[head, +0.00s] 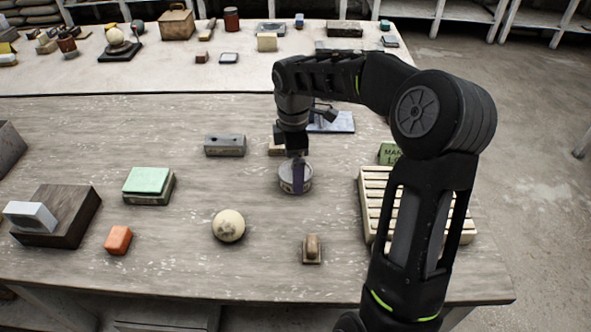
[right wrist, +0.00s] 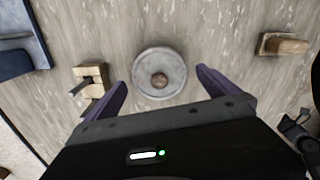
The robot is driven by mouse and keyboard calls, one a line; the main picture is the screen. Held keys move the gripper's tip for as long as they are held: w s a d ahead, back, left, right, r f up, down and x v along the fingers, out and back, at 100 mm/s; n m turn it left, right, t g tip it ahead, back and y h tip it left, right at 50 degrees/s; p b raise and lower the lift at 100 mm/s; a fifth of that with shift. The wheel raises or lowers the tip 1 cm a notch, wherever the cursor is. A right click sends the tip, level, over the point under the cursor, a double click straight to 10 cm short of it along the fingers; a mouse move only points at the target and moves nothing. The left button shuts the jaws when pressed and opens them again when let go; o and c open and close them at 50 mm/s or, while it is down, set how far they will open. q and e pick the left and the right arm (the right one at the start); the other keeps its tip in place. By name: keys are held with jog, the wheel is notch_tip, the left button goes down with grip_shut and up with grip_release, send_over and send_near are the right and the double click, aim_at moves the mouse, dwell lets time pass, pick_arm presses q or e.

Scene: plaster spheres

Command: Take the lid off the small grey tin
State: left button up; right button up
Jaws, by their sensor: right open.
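The small grey tin (head: 285,184) stands upright on the near table, partly hidden by my right gripper in the head view. The lid appears to sit on the tin. My right gripper (head: 297,172) points down over the tin. In the right wrist view, its two purple fingers (right wrist: 161,77) are open, one on each side of the lid, with nothing between them gripped. My left gripper is not in view.
A cream ball (head: 229,225) and a small wooden block piece (head: 312,249) lie in front. A slatted wooden rack (head: 372,205) stands right, partly behind my arm. A grey block (head: 225,145) and a small tan block (head: 277,149) lie behind.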

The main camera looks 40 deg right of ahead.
jog(key=shift+c, duration=0.6)
jog(key=c, duration=1.2)
notch_tip(320, 180, up, 10)
jog(key=shift+r, duration=0.1)
dwell(0.4)
